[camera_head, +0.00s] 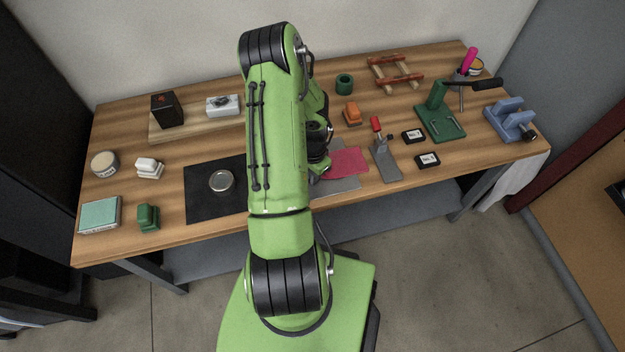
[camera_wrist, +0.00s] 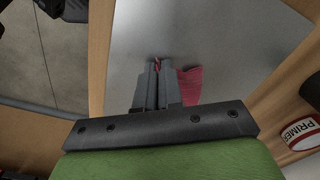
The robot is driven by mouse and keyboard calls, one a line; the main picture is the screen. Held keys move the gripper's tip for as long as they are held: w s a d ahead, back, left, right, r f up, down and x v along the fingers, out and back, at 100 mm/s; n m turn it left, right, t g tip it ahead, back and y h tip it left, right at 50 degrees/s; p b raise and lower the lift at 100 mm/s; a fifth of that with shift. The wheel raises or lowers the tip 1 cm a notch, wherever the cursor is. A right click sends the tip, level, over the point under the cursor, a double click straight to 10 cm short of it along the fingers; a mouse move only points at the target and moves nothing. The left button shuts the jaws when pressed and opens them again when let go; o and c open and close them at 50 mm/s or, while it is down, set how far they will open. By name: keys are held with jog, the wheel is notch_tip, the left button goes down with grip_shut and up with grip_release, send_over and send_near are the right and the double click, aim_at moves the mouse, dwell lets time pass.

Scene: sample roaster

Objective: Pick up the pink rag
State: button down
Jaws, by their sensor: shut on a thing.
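The pink rag (camera_head: 347,162) lies flat on a grey sheet (camera_head: 342,185) near the front edge of the workbench. Its left part is hidden behind my green arm in the head view. In the wrist view the rag (camera_wrist: 189,84) shows to the right of my gripper (camera_wrist: 157,64). The fingers are nearly together, with a thin strip of pink between their tips. My gripper is shut on the rag, close over the grey sheet. In the head view my arm covers the gripper.
A grey tool with a red handle (camera_head: 382,158) stands right of the rag, with two small black boxes (camera_head: 428,160) beyond it. A black mat (camera_head: 200,207) holding a round tin (camera_head: 221,181) lies left. A container labelled PRIMER (camera_wrist: 301,134) shows in the wrist view.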

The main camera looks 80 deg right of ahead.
jog(key=shift+s+a+f, duration=0.1)
jog(key=shift+a+f, duration=0.05)
jog(key=shift+a, duration=0.05)
notch_tip(320, 180, up, 21)
jog(key=p, duration=1.4)
jog(key=shift+d, duration=0.25)
